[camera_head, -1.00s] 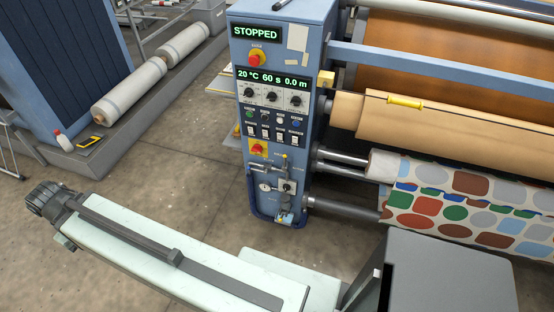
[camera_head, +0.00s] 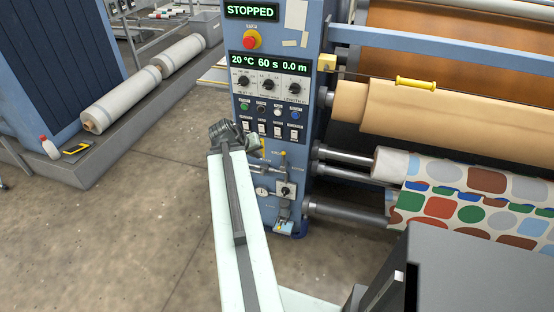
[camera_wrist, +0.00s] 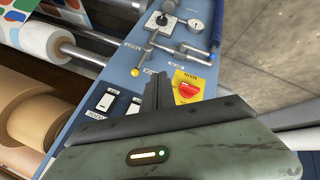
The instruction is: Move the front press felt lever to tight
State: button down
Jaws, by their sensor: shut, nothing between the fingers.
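The press's blue control panel (camera_head: 267,100) stands upright in the head view. Its lower part carries small grey levers beside a dark rotary knob (camera_head: 286,190). One lever has a yellow knob (camera_head: 283,154); it also shows in the wrist view, with its yellow knob (camera_wrist: 135,72). A second grey lever (camera_wrist: 185,49) runs across the panel near it. The labels are too small to read, so I cannot tell which is the front press felt lever. My gripper (camera_wrist: 160,78) is shut and empty, close to the panel between the yellow knob and the red switch. Its fingers are hidden in the head view.
A red switch on a yellow plate (camera_wrist: 187,88) is right beside my fingers. White rocker switches (camera_wrist: 104,102) lie left of them. A printed fabric roll (camera_head: 440,205) and rollers are to the right in the head view. Open concrete floor (camera_head: 140,210) is to the left.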

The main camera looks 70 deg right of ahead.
jog(key=s+d+f+b, duration=0.4)
jog(key=d+f+b, duration=0.4)
jog(key=shift+s, duration=0.3)
jog(key=shift+d, duration=0.1)
